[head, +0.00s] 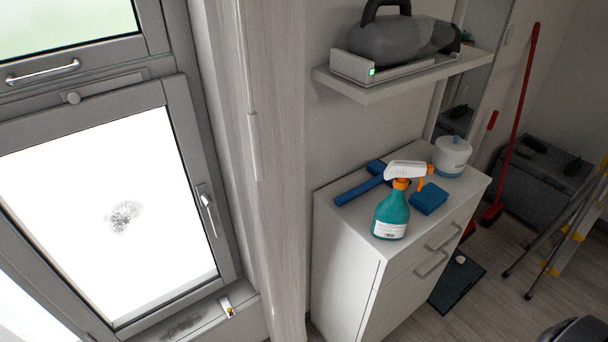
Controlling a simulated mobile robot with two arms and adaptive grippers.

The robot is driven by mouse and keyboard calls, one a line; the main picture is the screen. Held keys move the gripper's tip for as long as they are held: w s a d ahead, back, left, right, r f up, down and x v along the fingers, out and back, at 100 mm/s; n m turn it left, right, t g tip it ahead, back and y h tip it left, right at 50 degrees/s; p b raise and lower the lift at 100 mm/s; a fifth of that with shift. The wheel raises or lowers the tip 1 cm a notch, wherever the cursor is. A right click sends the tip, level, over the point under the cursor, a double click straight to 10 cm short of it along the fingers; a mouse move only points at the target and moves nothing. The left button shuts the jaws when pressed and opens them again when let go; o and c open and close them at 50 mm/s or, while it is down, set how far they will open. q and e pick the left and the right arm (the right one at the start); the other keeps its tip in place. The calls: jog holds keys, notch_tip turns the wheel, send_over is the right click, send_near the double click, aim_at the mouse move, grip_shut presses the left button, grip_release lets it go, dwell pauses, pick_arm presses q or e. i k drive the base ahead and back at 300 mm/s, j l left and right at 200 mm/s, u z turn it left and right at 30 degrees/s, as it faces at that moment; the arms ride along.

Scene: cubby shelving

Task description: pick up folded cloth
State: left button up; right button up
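A small blue folded cloth (428,201) lies on top of the white cabinet (349,244), to the right of the spray bottle. It looks like a thick, flat square pad. A teal spray bottle (391,214) with a white and orange head stands upright close to its left, and the orange trigger hangs near the cloth's back edge. Neither of my grippers shows in the head view.
A blue-handled tool (359,189) lies behind the bottle, and a white round container (452,156) stands at the cabinet's back right. A shelf (385,90) with a grey vacuum overhangs the cabinet. A dirty window (110,220) fills the left.

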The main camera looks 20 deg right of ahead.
aim_at(431, 196)
jog(key=z, duration=1.6)
